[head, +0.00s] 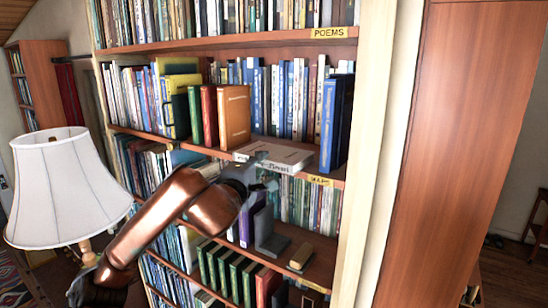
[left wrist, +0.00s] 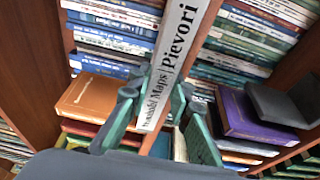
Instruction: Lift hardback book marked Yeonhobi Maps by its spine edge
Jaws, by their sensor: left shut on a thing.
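The white hardback book (head: 278,152) lies flat at the front of the middle shelf, its spine facing out. In the left wrist view its pale spine (left wrist: 172,55) reads Maps and Pievori, with a small first word hard to read. My left gripper (head: 260,176) is at the spine from the front. In the left wrist view the gripper (left wrist: 152,98) has its teal fingers on both sides of the spine, shut on it. I cannot tell whether the book is clear of the shelf. My right gripper is not in view.
An orange book (head: 234,116) stands left of the white book, and a thick blue book (head: 336,122) stands to its right. The row of books behind is close. A shelf below holds a purple book (head: 246,224) and grey bookend (head: 270,238). A lamp (head: 68,185) stands at left.

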